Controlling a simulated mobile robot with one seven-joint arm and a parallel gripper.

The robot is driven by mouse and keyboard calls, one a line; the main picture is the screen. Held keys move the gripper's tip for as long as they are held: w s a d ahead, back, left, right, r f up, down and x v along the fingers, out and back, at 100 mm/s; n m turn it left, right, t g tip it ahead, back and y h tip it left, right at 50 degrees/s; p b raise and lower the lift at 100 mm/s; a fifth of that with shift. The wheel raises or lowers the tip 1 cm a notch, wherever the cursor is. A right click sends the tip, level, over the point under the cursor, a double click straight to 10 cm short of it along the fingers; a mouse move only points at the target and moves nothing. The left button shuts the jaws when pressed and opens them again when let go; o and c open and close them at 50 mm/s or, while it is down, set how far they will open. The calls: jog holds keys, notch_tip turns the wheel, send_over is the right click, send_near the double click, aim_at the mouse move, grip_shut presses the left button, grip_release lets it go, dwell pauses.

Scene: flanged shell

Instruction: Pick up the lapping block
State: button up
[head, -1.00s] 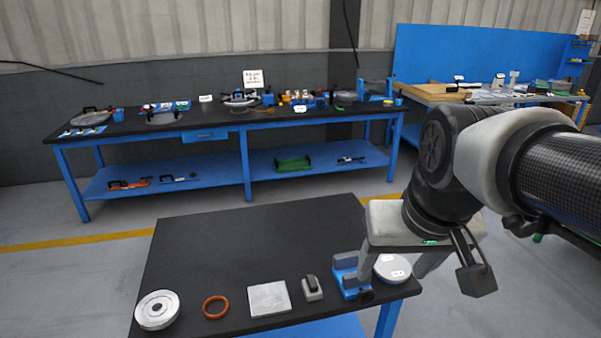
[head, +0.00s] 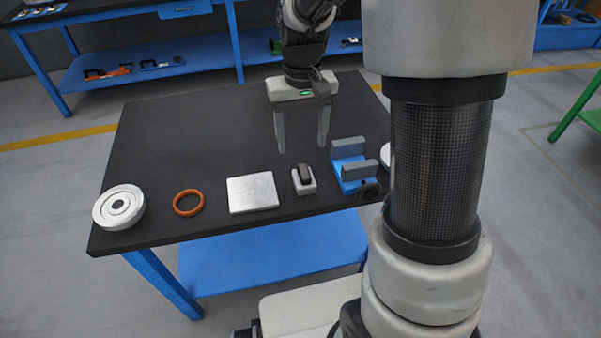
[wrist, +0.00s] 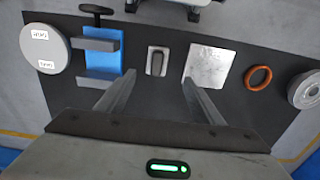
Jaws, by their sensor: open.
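The lapping block appears to be the small pale block with a dark raised grip (head: 304,184), standing on the dark table top (head: 200,130) near its front edge. In the wrist view the block (wrist: 157,61) lies between the lines of my two fingers, just beyond their tips. My gripper (head: 301,150) is open and empty, pointing down above the table, behind and above the block in the head view. It also shows in the wrist view (wrist: 159,77). The fingers look apart from the block; their exact height is unclear.
A flat silver square plate (head: 252,193) lies left of the block, then an orange ring (head: 188,203) and a round metal flanged part (head: 119,207). Right of it stands a blue vise (head: 352,172). Beyond that is a pale labelled disc (wrist: 44,48). The table's rear is clear.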

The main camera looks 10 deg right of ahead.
jog(key=b, duration=0.1)
send_over(304, 171)
jog(key=f, duration=0.6)
jog(key=shift+s+a+f, duration=0.1)
jog(key=shift+a+f, duration=0.15)
jog(key=shift+a, duration=0.05)
jog(key=shift+d+f+b, duration=0.15)
jog(key=shift+f+b, duration=0.3)
jog(key=shift+f, duration=0.9)
jog(key=shift+d+f+b, duration=0.15)
jog(key=shift+f+b, duration=0.25)
jog(key=shift+f, duration=0.9)
jog(key=c, duration=1.4)
jog(key=shift+o, duration=0.2)
jog(key=shift+r, duration=0.1)
notch_tip(304, 171, up, 10)
jog(key=shift+p, duration=1.25)
